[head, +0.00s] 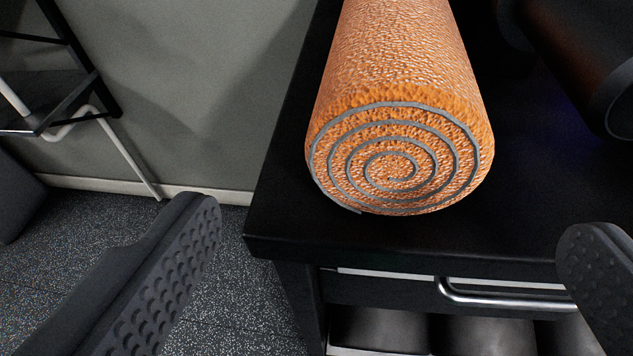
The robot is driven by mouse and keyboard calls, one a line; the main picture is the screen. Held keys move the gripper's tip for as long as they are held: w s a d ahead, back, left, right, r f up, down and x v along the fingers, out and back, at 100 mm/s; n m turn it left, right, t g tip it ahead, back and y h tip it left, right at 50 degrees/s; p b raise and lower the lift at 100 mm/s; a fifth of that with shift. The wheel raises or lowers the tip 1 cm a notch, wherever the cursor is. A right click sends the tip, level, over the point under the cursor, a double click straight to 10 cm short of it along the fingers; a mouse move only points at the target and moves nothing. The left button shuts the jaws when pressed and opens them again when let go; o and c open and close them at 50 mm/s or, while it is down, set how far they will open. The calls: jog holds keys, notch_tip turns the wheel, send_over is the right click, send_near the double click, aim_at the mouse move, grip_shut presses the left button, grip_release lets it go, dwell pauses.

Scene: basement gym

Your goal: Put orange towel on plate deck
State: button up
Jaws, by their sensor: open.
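The orange towel (400,90) is rolled up, with a grey spiral showing on its near end. It lies on a black deck (285,195), end toward me, close to the deck's front edge. I cannot tell whether this deck is the plate deck. My gripper (395,260) is open, with one dark, dimpled finger at lower left and the other at lower right. The towel's end shows between and beyond the fingers, and neither finger touches it. The towel's far end is cut off by the top of the picture.
A dark cylindrical object (585,60) is at the upper right, beside the towel. A metal bar handle (500,297) and dark rounded shapes (380,330) are below the deck's edge. A black frame with a shelf (50,95) stands at left by the grey wall. Speckled floor (60,260) is open at lower left.

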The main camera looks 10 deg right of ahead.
jog(key=w+a+r, duration=0.2)
jog(key=a+r, duration=0.2)
jog(key=r, duration=0.6)
jog(key=s+a+r+n+y, duration=0.1)
jog(key=a+r, duration=0.3)
jog(key=r, duration=0.5)
jog(key=s+a+r+n+t+y, duration=0.1)
jog(key=s+a+r, duration=0.3)
jog(key=r, duration=0.5)
jog(key=s+a+r+n+y, duration=0.1)
jog(key=s+a+r+y, duration=0.1)
jog(key=r, duration=0.7)
jog(key=shift+s+a+r+t, duration=0.15)
jog(key=shift+s+a+t, duration=0.25)
jog(key=shift+s+a, duration=0.5)
jog(key=shift+w+a, duration=0.2)
notch_tip(320, 180, up, 10)
jog(key=p, duration=1)
